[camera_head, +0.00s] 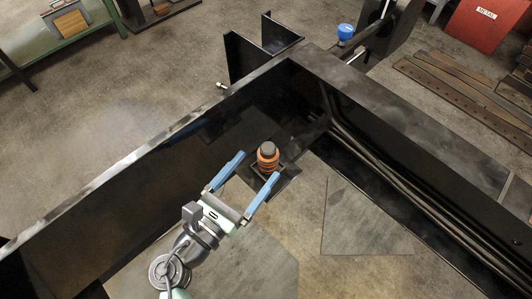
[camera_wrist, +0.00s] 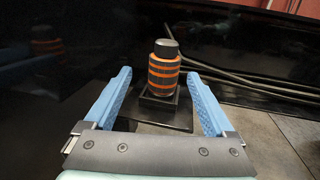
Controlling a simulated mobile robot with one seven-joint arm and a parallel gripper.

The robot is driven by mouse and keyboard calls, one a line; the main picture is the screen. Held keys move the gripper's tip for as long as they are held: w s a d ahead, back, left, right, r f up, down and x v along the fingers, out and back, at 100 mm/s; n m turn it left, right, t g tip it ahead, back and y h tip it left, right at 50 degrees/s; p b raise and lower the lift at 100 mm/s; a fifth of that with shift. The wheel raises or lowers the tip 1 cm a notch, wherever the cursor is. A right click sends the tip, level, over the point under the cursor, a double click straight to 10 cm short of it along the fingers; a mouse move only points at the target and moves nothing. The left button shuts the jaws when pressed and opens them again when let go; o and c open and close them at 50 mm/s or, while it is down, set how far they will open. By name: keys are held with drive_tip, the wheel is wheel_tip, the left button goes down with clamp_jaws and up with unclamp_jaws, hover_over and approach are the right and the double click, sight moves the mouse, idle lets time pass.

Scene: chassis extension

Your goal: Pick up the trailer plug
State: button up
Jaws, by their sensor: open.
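The trailer plug (camera_head: 268,158) is a short upright cylinder with orange and dark bands and a grey-black top. It stands on a small black base in the inner corner of the black chassis frame. In the wrist view the plug (camera_wrist: 164,70) is upright, a little beyond my fingertips and roughly midway between them. My gripper (camera_head: 257,169) has two blue fingers spread wide. In the wrist view my gripper (camera_wrist: 159,77) is open and empty, with one finger on each side of the plug's line and no visible contact.
The chassis beams (camera_head: 150,155) rise as dark walls to the left and right of the plug. Black cables (camera_head: 375,150) run along the right beam's inner side; they pass behind the plug in the wrist view. A flat dark plate (camera_head: 362,225) lies on the floor to the right.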

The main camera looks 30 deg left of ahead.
sight(277, 147)
drive_tip(key=w, duration=0.2)
drive_tip(key=w+d, duration=0.1)
drive_tip(key=w, duration=0.5)
drive_tip(key=shift+d+f, duration=0.2)
drive_tip(key=shift+d, duration=0.2)
clamp_jaws()
